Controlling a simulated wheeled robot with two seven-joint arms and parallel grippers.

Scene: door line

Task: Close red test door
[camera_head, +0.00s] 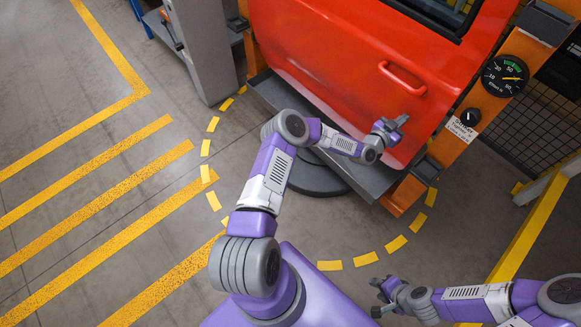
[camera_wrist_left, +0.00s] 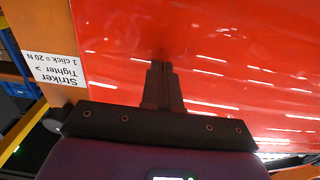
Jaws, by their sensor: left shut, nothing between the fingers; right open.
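The red test door (camera_head: 335,62) stands at the top of the head view, with a red pull handle (camera_head: 402,78) and a dark window edge above. Its right edge lies close to the orange post (camera_head: 478,95); I cannot tell whether any gap is left. My left gripper (camera_head: 400,122) is shut and empty, at the door's lower right below the handle. In the left wrist view its fingers (camera_wrist_left: 162,72) point at the red panel (camera_wrist_left: 220,60), at or very near the surface; contact is unclear. My right gripper (camera_head: 376,297) is open and empty, low over the floor, away from the door.
The post carries a round dial gauge (camera_head: 505,76), a black knob (camera_head: 470,117) and a striker label (camera_head: 461,130). A grey column (camera_head: 203,50) stands left of the door. A yellow rail (camera_head: 530,232) is at right. Yellow dashes mark an arc on the floor; the left floor is clear.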

